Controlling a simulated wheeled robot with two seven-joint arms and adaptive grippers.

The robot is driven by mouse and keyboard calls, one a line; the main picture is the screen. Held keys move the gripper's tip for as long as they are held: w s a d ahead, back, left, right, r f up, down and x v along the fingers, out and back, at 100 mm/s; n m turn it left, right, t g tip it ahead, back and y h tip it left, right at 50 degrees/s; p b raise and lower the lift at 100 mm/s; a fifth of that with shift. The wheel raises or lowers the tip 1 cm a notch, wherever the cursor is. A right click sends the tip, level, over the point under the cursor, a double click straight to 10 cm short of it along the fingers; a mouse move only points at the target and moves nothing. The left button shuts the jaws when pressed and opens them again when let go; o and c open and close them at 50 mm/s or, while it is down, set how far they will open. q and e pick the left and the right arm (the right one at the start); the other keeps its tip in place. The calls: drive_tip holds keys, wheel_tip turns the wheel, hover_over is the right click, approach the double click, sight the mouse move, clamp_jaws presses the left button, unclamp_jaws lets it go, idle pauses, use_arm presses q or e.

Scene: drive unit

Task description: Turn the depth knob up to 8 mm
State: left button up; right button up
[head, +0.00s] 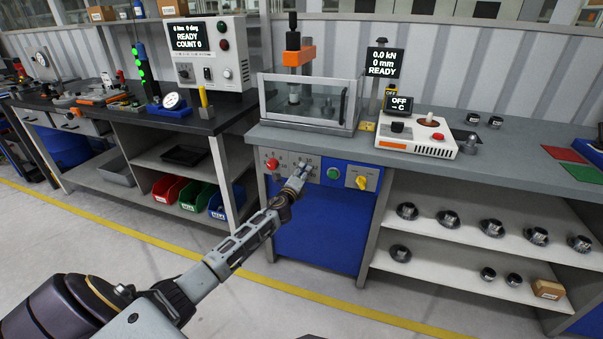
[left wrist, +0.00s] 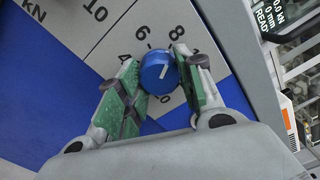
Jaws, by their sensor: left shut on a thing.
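The blue depth knob (left wrist: 157,73) sits on a white dial plate marked 4, 6, 8 and more in the left wrist view. The white line on its face slants up and right, roughly toward the 8. My left gripper (left wrist: 160,83) is shut on the knob, with a green-padded finger on each side. In the head view my left gripper (head: 299,174) reaches the panel below the bench top and mostly hides the knob. The press display (head: 384,62) reads 0.0 kN, 0 mm, READY. My right gripper is not in view.
On the same panel are a red knob (head: 271,164) on the left, a green button (head: 333,173) and a yellow switch (head: 361,182) on the right. A glass-fronted press enclosure (head: 312,100) stands above. The floor in front is clear.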

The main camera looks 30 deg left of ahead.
use_arm(q)
drive_tip(key=shift+f+m, duration=0.1)
drive_tip(key=shift+m, duration=0.2)
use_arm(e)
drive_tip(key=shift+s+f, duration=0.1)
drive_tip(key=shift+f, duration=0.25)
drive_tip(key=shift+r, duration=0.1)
use_arm(q)
drive_tip(key=o, duration=1)
drive_tip(key=shift+o, duration=0.2)
drive_tip(key=shift+s, duration=0.1)
drive_tip(key=v, duration=1.1)
drive_tip(key=shift+s, duration=0.35)
